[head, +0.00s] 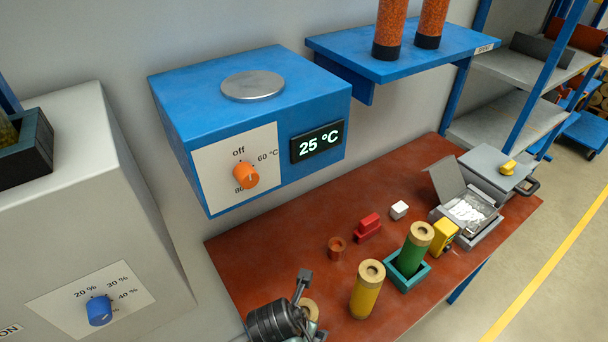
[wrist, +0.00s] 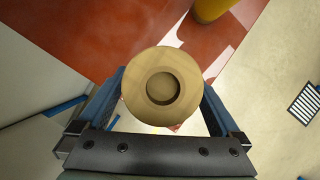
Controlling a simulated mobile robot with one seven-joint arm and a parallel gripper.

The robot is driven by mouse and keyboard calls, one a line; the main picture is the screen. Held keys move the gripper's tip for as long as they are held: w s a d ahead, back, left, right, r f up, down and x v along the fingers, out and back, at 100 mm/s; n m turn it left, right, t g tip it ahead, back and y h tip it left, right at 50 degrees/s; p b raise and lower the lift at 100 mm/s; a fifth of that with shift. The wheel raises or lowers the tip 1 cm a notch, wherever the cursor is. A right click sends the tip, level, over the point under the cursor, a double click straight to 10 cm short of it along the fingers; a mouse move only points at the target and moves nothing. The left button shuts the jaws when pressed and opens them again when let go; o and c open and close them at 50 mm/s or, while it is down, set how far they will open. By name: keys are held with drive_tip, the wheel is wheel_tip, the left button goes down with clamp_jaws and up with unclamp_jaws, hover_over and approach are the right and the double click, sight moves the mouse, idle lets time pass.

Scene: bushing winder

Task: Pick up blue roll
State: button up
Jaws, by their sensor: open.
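A roll with a round wooden end and a hole in its middle stands at the front edge of the table. In the head view only a bit of this roll (head: 311,309) shows behind my arm, so its side colour is mostly hidden. In the wrist view the roll's wooden end (wrist: 185,60) faces the camera, between the two fingers. My gripper (wrist: 163,90) is open, one finger on each side of the roll. I cannot tell whether either finger touches it. My wrist covers the area in the head view.
A yellow roll (head: 367,290) stands to the right. Beyond it, a green roll (head: 414,249) stands in a teal holder (head: 405,279). Red blocks (head: 367,228), a white cube (head: 399,210) and a brown ring (head: 336,247) lie farther back. A blue heater box (head: 250,110) hangs above the table.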

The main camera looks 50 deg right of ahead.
drive_tip(key=shift+d+f, duration=0.25)
drive_tip(key=shift+f, duration=0.35)
drive_tip(key=shift+c, duration=0.3)
drive_tip(key=shift+w, duration=0.1)
clamp_jaws()
